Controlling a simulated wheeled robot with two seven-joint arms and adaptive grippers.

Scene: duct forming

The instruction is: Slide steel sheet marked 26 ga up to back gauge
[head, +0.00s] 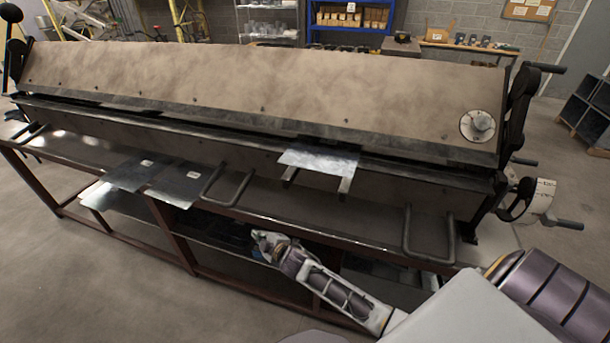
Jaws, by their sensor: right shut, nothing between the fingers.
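A bright steel sheet (318,161) lies at the front of the long bending brake (260,90), its far edge at the dark clamping slot. It rests over two short dark support arms (345,185). Two darker sheets with small pale labels lie at the left: one sheet (128,178) and another sheet (177,188) beside it. The labels are too small to read, so I cannot tell which sheet is 26 ga. The back gauge cannot be made out. My right gripper (260,240) is shut and empty, below and left of the bright sheet, near the bench's front edge. My left gripper is out of view.
Bent bar handles stick out along the brake's front, one handle (430,235) at the right and another handle (228,188) left of the bright sheet. Open floor (90,270) lies at the lower left.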

